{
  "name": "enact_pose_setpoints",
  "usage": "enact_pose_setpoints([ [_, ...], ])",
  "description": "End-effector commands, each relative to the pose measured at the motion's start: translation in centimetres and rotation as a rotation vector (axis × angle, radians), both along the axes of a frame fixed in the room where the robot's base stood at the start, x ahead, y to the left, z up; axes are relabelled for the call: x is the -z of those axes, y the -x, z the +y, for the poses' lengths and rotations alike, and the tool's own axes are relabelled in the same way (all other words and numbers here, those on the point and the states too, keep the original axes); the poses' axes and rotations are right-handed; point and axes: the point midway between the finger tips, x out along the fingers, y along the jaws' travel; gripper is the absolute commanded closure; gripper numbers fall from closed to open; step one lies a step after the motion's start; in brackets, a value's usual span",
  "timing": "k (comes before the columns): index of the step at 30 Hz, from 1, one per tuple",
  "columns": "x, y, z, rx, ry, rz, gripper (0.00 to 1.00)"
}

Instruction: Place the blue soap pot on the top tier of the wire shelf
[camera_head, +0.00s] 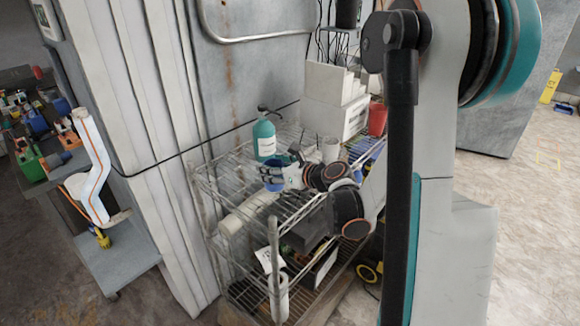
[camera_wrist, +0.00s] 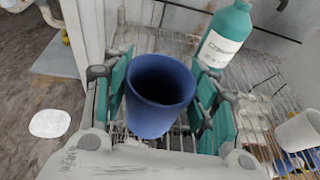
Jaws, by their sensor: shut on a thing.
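The blue soap pot (camera_wrist: 158,112) is an open cup, upright between the teal pads of my gripper (camera_wrist: 160,105) in the wrist view. My gripper is shut on it. In the head view the pot (camera_head: 273,184) shows at the tip of my gripper (camera_head: 282,176), near the front left part of the wire shelf's top tier. The wire shelf (camera_head: 212,180) stands against the grey wall; its top tier (camera_wrist: 262,88) also shows behind the pot in the wrist view. Whether the pot touches the wires cannot be told.
A teal pump bottle (camera_head: 264,140) stands on the top tier behind the pot; it also shows in the wrist view (camera_wrist: 226,36). White cups (camera_head: 330,149), a red cup (camera_head: 377,118) and a white box (camera_head: 334,112) stand farther right.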

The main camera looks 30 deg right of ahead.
Motion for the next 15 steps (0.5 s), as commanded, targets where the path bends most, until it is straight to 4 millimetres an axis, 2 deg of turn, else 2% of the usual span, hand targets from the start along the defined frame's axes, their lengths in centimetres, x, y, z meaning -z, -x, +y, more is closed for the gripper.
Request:
enact_pose_setpoints([
  [1, 0.5, 0.0, -2.9, 0.014, -0.001, 0.000, 0.70],
  [6, 1.7, 0.6, -9.6, 0.025, -0.001, -0.011, 0.70],
  [10, 2.3, 1.3, -12.7, 0.027, 0.000, -0.019, 0.70],
  [12, 2.5, 1.6, -13.7, 0.028, 0.001, -0.024, 0.70],
  [15, 2.6, 1.1, -14.0, 0.025, 0.002, -0.026, 0.70],
])
